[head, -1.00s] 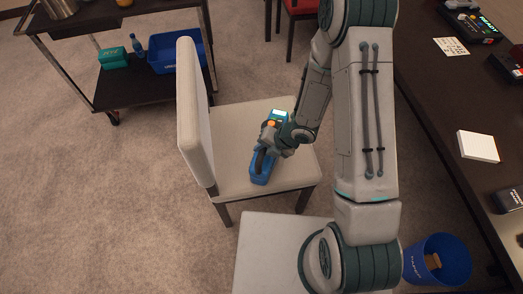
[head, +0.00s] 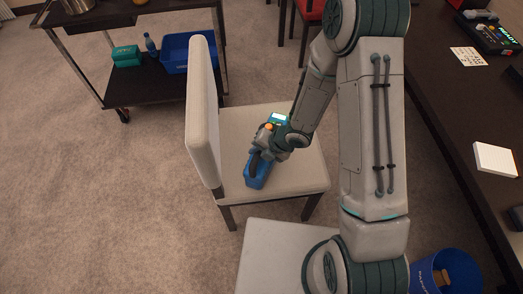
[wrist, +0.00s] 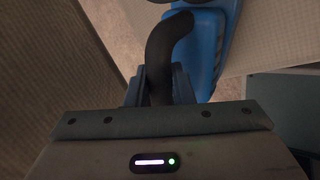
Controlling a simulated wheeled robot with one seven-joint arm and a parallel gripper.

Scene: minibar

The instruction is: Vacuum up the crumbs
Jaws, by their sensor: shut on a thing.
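A blue handheld vacuum (head: 256,174) with a black handle and an orange part is at the seat of the light beige chair (head: 305,172). My gripper (head: 268,150) is shut on its handle. In the wrist view, the black curved handle (wrist: 163,58) sits between my gripper's fingers (wrist: 160,85), with the blue body (wrist: 207,60) beyond. I cannot tell whether the vacuum touches the seat. No crumbs can be made out in these frames; my arm and the vacuum hide part of the seat.
The chair's upright backrest (head: 203,110) stands close left of the vacuum. A dark cart (head: 150,92) with a blue bin (head: 188,53) is at the back left. A dark table (head: 450,130) runs along the right, with a blue trash bin (head: 425,275) below. Carpet at left is clear.

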